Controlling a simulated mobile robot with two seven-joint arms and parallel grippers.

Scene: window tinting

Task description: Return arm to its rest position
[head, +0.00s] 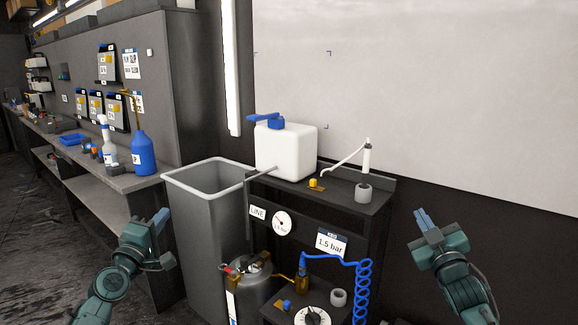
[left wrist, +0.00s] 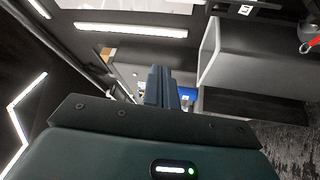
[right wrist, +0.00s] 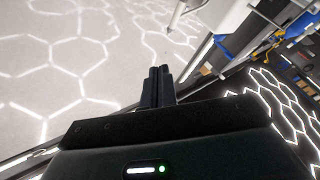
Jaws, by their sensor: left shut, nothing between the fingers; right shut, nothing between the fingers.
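My left gripper (head: 160,217) is raised in front of the grey bin, at the lower left of the head view. Its blue fingers are together and empty; they also show closed in the left wrist view (left wrist: 161,88). My right gripper (head: 424,218) is raised at the lower right, to the right of the black stand and in front of the dark lower wall. Its fingers point up and are together with nothing between them, as the right wrist view (right wrist: 158,86) also shows. Neither gripper appears to touch anything.
A grey bin (head: 208,167) stands beside a black stand (head: 349,200) carrying a white container (head: 287,150) with a blue cap. A gauge (head: 282,222), a metal tank (head: 247,285) and a coiled blue hose (head: 364,290) are below. A workbench (head: 107,182) with bottles runs along the left.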

